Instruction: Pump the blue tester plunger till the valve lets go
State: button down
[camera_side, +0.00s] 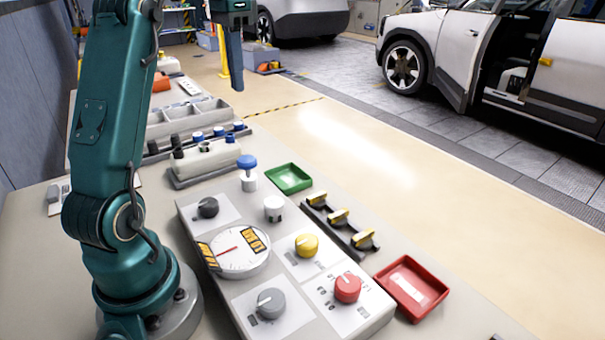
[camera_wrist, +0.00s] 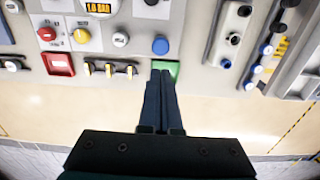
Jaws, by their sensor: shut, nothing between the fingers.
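The blue tester plunger (camera_side: 246,161) stands upright on a white cylinder at the far end of the grey panel (camera_side: 185,215). Its round blue top (camera_wrist: 160,45) also shows in the wrist view, just beyond my fingertips. My gripper (camera_side: 237,86) is shut and empty, pointing down, high above the bench and apart from the plunger. In the wrist view my fingers (camera_wrist: 161,74) lie together over the green tray. A round white gauge (camera_side: 235,262) with a red needle sits on the panel. A yellow display (camera_wrist: 98,7) appears to read 1.0 BAR. I cannot tell which part is the valve.
Black, yellow, red and grey knobs and a white cap (camera_side: 274,207) stand on the panel. A green tray (camera_side: 288,178), a rack of yellow-topped parts (camera_side: 340,218) and a red tray (camera_side: 412,288) lie alongside. A white bottle block (camera_side: 208,158) stands behind. The floor beyond is clear.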

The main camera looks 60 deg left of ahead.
jog(key=shift+w+a+f, duration=0.1)
jog(key=shift+f, duration=0.05)
dwell(0.3)
send_near(246, 159)
jog(key=shift+f, duration=3.45)
jog(key=shift+f, duration=1.45)
notch_tip(246, 159, up, 14)
jog(key=shift+r, duration=0.25)
